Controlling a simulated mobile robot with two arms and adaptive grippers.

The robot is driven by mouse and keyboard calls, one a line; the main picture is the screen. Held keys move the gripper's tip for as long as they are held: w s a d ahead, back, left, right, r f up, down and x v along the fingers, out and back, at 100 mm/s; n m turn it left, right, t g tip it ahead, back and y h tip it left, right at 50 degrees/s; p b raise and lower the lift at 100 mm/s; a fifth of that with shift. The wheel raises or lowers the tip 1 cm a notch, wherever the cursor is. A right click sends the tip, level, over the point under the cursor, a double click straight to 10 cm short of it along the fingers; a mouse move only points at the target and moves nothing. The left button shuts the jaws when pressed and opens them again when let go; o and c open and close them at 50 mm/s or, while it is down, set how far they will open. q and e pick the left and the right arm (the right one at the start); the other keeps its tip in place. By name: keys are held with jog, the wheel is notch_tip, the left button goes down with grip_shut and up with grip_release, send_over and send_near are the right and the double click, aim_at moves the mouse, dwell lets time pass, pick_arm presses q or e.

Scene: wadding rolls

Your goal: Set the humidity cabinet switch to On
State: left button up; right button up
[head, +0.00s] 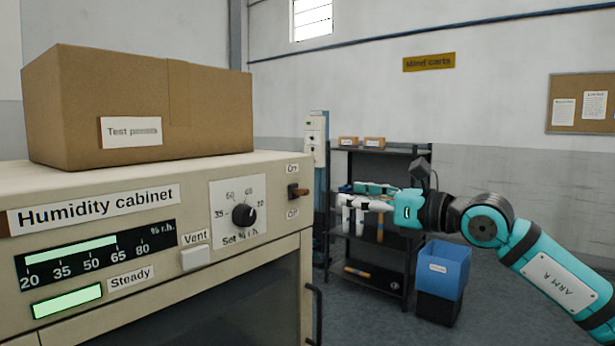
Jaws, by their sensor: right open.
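The humidity cabinet (195,254) is a cream box filling the left of the head view. Its switch (298,192) is at the upper right of the front panel, a dark plate with a brown lever, between an "On" label above and an "Off" label below. The lever sticks out to the right; I cannot tell which setting it is in. My right gripper (352,205) is open and empty, to the right of the switch and apart from it, fingers pointing left. My left gripper is out of view.
The panel also has a dial (244,216), a vent button (195,258), a lit green bar display and a lit "Steady" lamp (67,300). A cardboard box (200,105) sits on top. A dark shelf (385,275) and blue bin (444,266) stand behind my right arm.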

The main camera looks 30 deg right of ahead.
aim_at(307, 190)
jog(key=p+x, duration=0.4)
jog(key=x, duration=0.7)
jog(key=shift+w+a+r+p, duration=0.1)
jog(key=shift+w+p, duration=0.1)
jog(key=shift+p, duration=0.15)
jog(key=shift+w+a, duration=0.15)
jog(key=shift+w, duration=0.3)
grip_shut()
